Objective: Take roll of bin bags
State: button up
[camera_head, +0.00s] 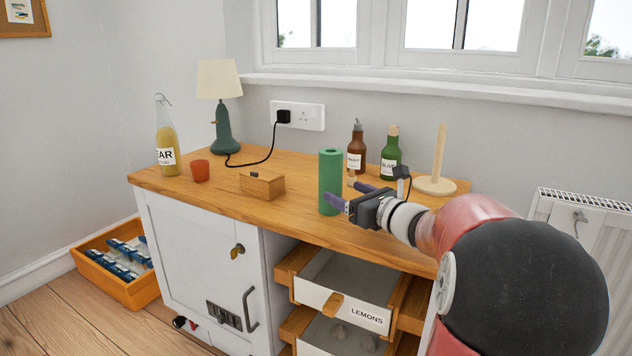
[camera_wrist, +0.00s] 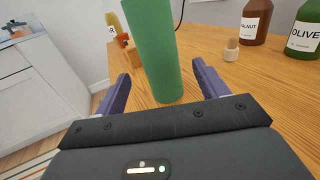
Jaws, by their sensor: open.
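The roll of bin bags (camera_head: 330,181) is a green upright cylinder standing on the wooden cabinet top near its front edge. In the wrist view the roll (camera_wrist: 158,50) stands ahead of my gripper, its top cut off by the picture edge. My gripper (camera_head: 345,197) is to the right of the roll in the head view, low over the top. In the wrist view my gripper (camera_wrist: 160,82) is open, with one purple finger towards each side of the roll and nothing held. I cannot tell whether either finger touches it.
A brown bottle (camera_head: 356,148), a green bottle (camera_head: 391,154) and a wooden stand (camera_head: 437,160) are behind my gripper. A small wooden box (camera_head: 262,185), orange cup (camera_head: 200,171), lamp (camera_head: 223,128) and yellow bottle (camera_head: 166,141) stand left. An open lemons drawer (camera_head: 345,310) juts out below.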

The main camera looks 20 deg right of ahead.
aim_at(325, 182)
jog(key=x, duration=0.8)
jog(key=shift+w+a, duration=0.1)
jog(key=shift+w, duration=0.1)
jog(key=c, duration=1.2)
jog(key=shift+o, duration=0.2)
